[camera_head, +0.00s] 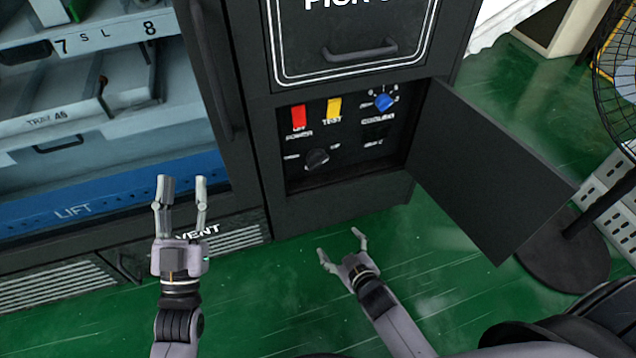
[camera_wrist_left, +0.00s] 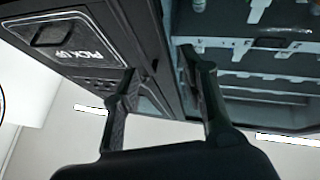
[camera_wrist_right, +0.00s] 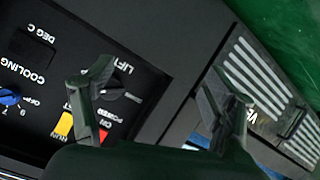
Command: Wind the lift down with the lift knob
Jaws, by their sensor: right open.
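The black lift knob (camera_head: 317,158) sits low on the control panel (camera_head: 350,128) inside the open compartment. In the right wrist view the knob (camera_wrist_right: 113,86) lies beside the LIFT lettering, partly behind a finger. The blue lift (camera_head: 110,198) is at the bottom of the cabinet, below the tray 45 shelf. My right gripper (camera_head: 341,248) is open and empty, below and in front of the panel, apart from the knob. My left gripper (camera_head: 181,184) is open and empty in front of the lift; it also shows open in the left wrist view (camera_wrist_left: 156,66).
The panel also carries a red power switch (camera_head: 299,117), a yellow test switch (camera_head: 334,108) and a blue cooling knob (camera_head: 384,102). The panel door (camera_head: 487,170) stands open to the right. A fan (camera_head: 615,75) stands at far right.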

